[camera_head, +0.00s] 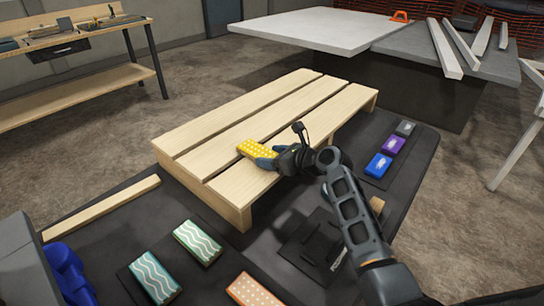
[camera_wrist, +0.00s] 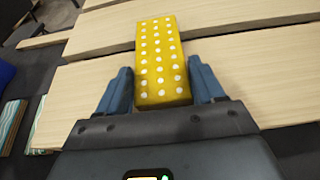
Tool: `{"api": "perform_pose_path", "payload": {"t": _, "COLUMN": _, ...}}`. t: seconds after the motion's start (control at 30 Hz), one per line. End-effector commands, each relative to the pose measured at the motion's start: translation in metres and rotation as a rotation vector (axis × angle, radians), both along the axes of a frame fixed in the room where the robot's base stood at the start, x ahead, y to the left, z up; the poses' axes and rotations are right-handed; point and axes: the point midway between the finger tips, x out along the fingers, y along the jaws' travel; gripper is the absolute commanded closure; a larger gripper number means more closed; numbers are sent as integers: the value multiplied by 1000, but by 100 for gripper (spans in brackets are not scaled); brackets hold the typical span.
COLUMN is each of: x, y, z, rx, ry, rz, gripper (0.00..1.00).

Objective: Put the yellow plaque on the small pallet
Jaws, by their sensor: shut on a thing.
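The yellow plaque (camera_head: 256,149) with white dots is held at the tip of my gripper (camera_head: 276,158). In the wrist view the plaque (camera_wrist: 161,62) stands between the two blue fingers of my gripper (camera_wrist: 161,90), which are shut on its sides. The small pallet (camera_head: 196,135) of light wooden slats is under the plaque; its slats (camera_wrist: 253,75) also fill much of the wrist view. The plaque is over the near middle part of the pallet. I cannot tell whether it touches the slats.
On the dark mat right of the pallet lie blue (camera_head: 378,166), purple (camera_head: 393,146) and grey (camera_head: 405,128) plaques. Teal wavy plaques (camera_head: 197,242) and an orange dotted one (camera_head: 253,290) lie in front. A wooden strip (camera_head: 101,208) lies left. The pallet top is otherwise clear.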

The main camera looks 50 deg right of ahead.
Motion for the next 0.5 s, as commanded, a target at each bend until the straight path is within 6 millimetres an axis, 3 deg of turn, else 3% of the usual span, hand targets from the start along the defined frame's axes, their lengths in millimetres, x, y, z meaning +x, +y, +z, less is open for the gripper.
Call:
{"api": "perform_pose_path", "payload": {"t": 0.17, "x": 0, "y": 0, "z": 0, "rx": 0, "ry": -1, "rz": 0, "gripper": 70}}
{"api": "perform_pose_path", "payload": {"t": 0.2, "x": 0, "y": 0, "z": -1, "rx": 0, "ry": 0, "rz": 1, "gripper": 31}}
{"api": "perform_pose_path", "payload": {"t": 0.5, "x": 0, "y": 0, "z": -1, "rx": 0, "ry": 0, "rz": 1, "gripper": 7}}
